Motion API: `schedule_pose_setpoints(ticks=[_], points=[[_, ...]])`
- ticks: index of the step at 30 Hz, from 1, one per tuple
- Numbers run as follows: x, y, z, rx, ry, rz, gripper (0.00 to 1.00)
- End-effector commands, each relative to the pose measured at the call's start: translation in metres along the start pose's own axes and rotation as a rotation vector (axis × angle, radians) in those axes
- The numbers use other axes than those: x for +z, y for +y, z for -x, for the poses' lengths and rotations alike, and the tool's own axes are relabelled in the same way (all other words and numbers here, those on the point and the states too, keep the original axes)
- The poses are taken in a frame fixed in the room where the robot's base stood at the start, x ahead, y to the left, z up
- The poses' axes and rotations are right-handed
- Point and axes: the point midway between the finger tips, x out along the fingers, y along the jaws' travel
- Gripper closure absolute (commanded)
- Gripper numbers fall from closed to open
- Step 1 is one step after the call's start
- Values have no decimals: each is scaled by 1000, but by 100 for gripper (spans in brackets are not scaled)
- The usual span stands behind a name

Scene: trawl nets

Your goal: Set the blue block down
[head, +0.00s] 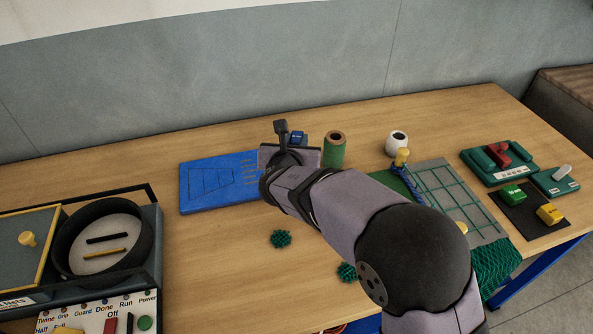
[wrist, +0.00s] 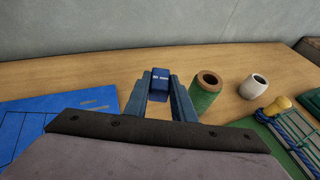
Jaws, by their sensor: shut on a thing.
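The blue block (wrist: 160,76) has a small pale label on its face. My gripper (wrist: 159,85) is shut on it, with one finger on each side, in the wrist view. In the head view the block (head: 298,137) shows just beyond my wrist, left of the green spool, and my wrist hides the fingers. The block is over the back part of the wooden table (head: 225,280). I cannot tell whether its underside touches the table.
A green spool (head: 334,151) stands close right of the block, with a white cup (head: 397,143) beyond. A blue board (head: 220,186) lies left. Bare wood lies behind the blue board.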

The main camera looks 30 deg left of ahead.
Motion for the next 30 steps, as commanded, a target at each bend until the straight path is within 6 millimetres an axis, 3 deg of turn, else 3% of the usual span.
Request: schedule_pose_setpoints(ticks=[9,20,30], points=[[-44,0,-18,-1,4,3,100],[-58,0,-24,-1,2,1,100],[-88,0,-36,-1,2,0,100]])
